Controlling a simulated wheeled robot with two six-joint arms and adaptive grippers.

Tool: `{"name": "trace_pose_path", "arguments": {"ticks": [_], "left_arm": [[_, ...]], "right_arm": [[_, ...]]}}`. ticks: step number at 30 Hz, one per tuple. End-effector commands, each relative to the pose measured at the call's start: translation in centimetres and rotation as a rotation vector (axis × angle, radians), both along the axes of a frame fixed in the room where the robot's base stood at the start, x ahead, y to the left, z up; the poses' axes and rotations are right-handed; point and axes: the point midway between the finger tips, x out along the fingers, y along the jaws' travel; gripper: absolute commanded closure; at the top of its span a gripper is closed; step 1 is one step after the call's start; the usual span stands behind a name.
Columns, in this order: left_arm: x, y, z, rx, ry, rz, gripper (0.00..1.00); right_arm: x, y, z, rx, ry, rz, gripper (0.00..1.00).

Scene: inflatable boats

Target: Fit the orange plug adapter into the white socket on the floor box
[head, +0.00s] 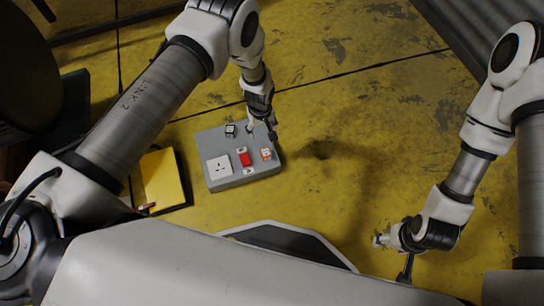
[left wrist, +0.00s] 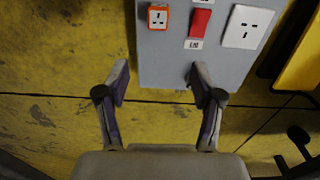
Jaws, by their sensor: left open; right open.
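The orange plug adapter (head: 266,154) with a white face sits upright on the right part of the grey floor box (head: 226,142). It also shows at the top of the left wrist view (left wrist: 158,18). The white socket (head: 219,167) is set in the box's left part in the head view and shows at the upper right in the left wrist view (left wrist: 247,27). My left gripper (head: 261,131) is open and empty by the box's far edge, apart from the adapter; its spread fingers (left wrist: 159,76) show in the left wrist view. My right gripper (head: 390,258) is open and empty, well to the right.
A red switch (head: 244,158) lies between adapter and socket, with small white labels beside it. A small black-and-white part (head: 230,130) is near the box's far edge. A yellow folder-like object (head: 161,178) lies left of the box. The yellow floor to the right is clear.

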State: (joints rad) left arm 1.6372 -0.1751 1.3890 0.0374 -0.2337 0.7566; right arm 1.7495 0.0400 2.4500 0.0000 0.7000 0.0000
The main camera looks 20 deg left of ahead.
Motion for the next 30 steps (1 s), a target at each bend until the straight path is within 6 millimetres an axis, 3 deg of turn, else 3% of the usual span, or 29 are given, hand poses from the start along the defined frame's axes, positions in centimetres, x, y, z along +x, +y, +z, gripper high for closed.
{"name": "trace_pose_path", "arguments": {"ticks": [1,6,17,24,30], "left_arm": [[0.0,-0.5,-3.8,-0.001,-0.002,-0.009,0.33],[-0.8,-1.1,-7.1,-0.001,0.01,-0.024,0.33],[-1.0,-1.1,-7.2,-0.001,0.014,-0.024,0.33],[-1.0,-1.1,-9.7,-0.001,0.014,-0.023,0.33],[-1.0,-1.1,-9.8,0.0,0.013,-0.024,0.33]], "right_arm": [[0.0,0.0,-3.6,0.0,0.0,0.0,0.42],[0.0,0.0,-6.3,0.0,0.0,0.0,0.42],[0.0,0.0,-6.1,0.0,-0.001,0.0,0.42],[0.0,0.0,-7.6,0.0,-0.001,0.0,0.42],[0.0,0.0,-7.5,0.0,-0.001,0.0,0.42]]}}
